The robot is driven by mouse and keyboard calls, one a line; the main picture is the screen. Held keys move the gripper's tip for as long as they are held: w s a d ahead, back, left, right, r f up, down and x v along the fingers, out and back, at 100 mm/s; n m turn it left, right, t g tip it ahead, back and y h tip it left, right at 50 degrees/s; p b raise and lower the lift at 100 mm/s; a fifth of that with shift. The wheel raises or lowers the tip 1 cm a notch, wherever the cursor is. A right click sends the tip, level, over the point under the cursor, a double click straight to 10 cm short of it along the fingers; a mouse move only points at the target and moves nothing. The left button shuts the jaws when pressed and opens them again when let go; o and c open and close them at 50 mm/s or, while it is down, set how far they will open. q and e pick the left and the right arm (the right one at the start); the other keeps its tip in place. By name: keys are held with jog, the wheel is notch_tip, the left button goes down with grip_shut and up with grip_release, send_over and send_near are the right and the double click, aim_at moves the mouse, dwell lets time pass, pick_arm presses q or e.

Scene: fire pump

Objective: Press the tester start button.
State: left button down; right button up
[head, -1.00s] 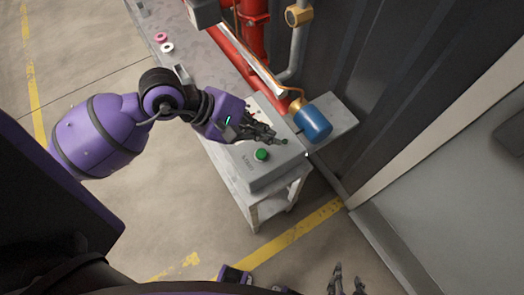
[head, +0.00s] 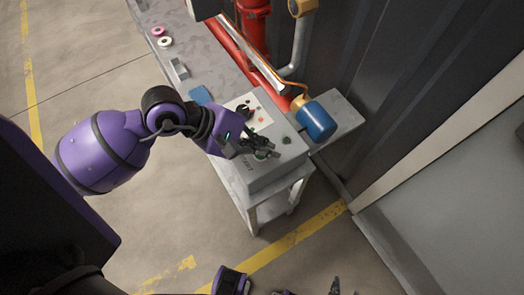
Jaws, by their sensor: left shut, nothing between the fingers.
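The grey tester box (head: 283,165) stands on a small table against the wall, with printed lettering on its sloping top. Its green button (head: 262,155) is mostly covered by the fingers of my left gripper (head: 270,150). That gripper is shut and empty, right over the button. I cannot tell whether the fingertips touch it. A smaller dark green knob or light (head: 286,140) sits farther right on the box top.
A white panel with small coloured marks (head: 246,106) lies behind the box. A blue cylinder (head: 316,121) stands close on its right, with red pipes (head: 254,35) behind. Pink and white rings (head: 161,36) lie on the long bench. The floor at left is clear.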

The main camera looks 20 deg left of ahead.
pick_arm(q)
jog(key=shift+f+b, duration=0.4)
jog(key=shift+f, duration=0.5)
dwell(0.7)
jog(key=shift+f, duration=0.1)
jog(key=shift+f, duration=0.2)
jog(key=shift+f+b, duration=0.1)
jog(key=shift+b, duration=0.3)
